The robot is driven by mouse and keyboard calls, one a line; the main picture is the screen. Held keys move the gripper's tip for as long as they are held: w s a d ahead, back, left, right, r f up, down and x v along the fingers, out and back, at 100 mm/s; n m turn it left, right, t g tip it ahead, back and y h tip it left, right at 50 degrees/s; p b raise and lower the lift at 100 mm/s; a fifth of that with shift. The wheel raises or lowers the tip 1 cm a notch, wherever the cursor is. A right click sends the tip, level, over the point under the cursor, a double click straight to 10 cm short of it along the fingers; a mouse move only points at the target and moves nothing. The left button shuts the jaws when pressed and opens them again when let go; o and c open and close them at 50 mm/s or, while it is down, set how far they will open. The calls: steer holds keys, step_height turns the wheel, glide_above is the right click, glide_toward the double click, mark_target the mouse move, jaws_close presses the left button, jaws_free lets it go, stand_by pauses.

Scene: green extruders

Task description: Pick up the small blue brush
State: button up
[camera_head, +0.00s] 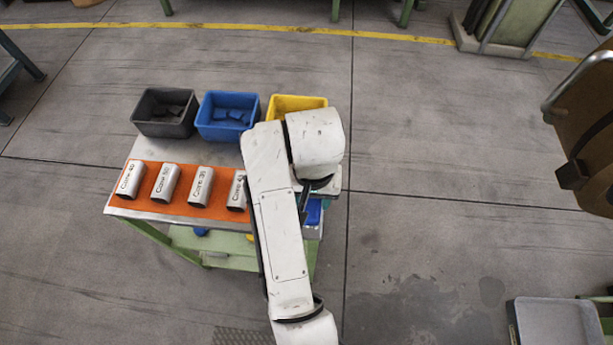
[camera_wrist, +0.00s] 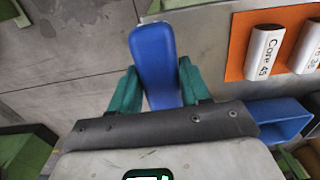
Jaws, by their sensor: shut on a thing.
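The small blue brush (camera_wrist: 153,50) shows in the wrist view as a rounded blue body between the two green fingers of my gripper (camera_wrist: 157,75). The fingers press on it from both sides, and my gripper is shut on it. The brush's far end points toward the top of the wrist view; its bristles cannot be made out.
An orange mat (camera_head: 148,195) holds several labelled white cores (camera_head: 164,183). Grey (camera_head: 163,113), blue (camera_head: 227,116) and yellow (camera_head: 297,105) bins stand along the back. A blue container (camera_wrist: 278,116) lies close right of my gripper in the wrist view.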

steer(key=s+d+r, duration=0.3)
steer(key=s, duration=0.4)
steer(key=shift+b, duration=0.45)
steer(key=shift+r, duration=0.1)
steer(key=o, duration=0.6)
steer(key=shift+c, duration=0.2)
steer(key=c, duration=0.4)
steer(key=shift+w+d, duration=0.1)
